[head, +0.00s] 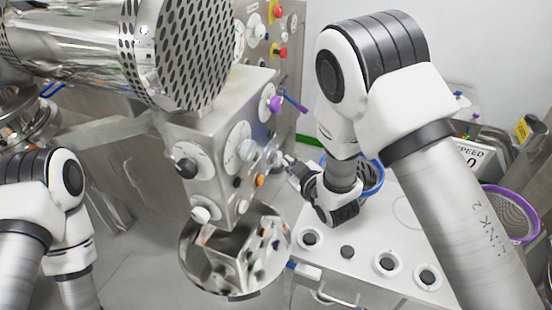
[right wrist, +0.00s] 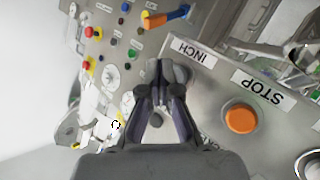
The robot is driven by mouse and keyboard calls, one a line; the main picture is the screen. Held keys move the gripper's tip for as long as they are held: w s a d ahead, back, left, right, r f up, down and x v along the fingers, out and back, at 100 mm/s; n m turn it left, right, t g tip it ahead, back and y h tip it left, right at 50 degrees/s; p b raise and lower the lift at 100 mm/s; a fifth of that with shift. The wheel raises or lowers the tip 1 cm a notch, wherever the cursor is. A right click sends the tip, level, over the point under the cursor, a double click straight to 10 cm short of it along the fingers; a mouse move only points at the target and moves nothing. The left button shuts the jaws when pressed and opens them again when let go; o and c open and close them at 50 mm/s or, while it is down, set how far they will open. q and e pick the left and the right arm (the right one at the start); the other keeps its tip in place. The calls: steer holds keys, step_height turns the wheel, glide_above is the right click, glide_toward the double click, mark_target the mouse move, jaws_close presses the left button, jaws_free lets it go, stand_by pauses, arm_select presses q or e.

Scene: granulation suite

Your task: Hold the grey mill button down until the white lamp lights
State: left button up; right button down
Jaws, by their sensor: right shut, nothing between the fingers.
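The steel control box (head: 208,130) hangs in the middle of the head view, its right face carrying round knobs and buttons. A pale grey round control (head: 273,156) sits beside the tips of my right gripper (head: 286,160); I cannot tell whether they touch. In the right wrist view my right gripper (right wrist: 164,68) is shut and empty, its tips beside the INCH label (right wrist: 194,53). Any button under the tips is hidden there. A white round cap (head: 201,214) is low on the box; I cannot tell whether it is a lamp or lit. My left gripper is out of view.
An orange button (right wrist: 240,118) sits by the STOP label (right wrist: 264,86). A perforated steel drum (head: 195,45) overhangs the box. A round mirror (head: 238,275) is below it. A blue-rimmed basket (head: 372,180) and a purple-rimmed basket (head: 512,212) stand right.

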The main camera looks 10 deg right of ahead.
steer(key=shift+a, duration=0.1)
steer(key=shift+w+a, duration=0.25)
steer(key=shift+a, duration=0.05)
steer(key=shift+w+a, duration=0.25)
steer(key=shift+a, duration=0.15)
stand_by(1.8)
stand_by(3.2)
steer(key=shift+s+d+b, duration=0.3)
steer(key=shift+s+d, duration=0.2)
steer(key=shift+d, duration=0.3)
steer(key=shift+s+d+b, duration=0.35)
steer(key=shift+s+d, duration=0.35)
steer(key=shift+d, duration=0.35)
steer(key=shift+s+d+b, duration=0.3)
steer(key=shift+s+d, duration=0.4)
steer(key=shift+d, duration=0.3)
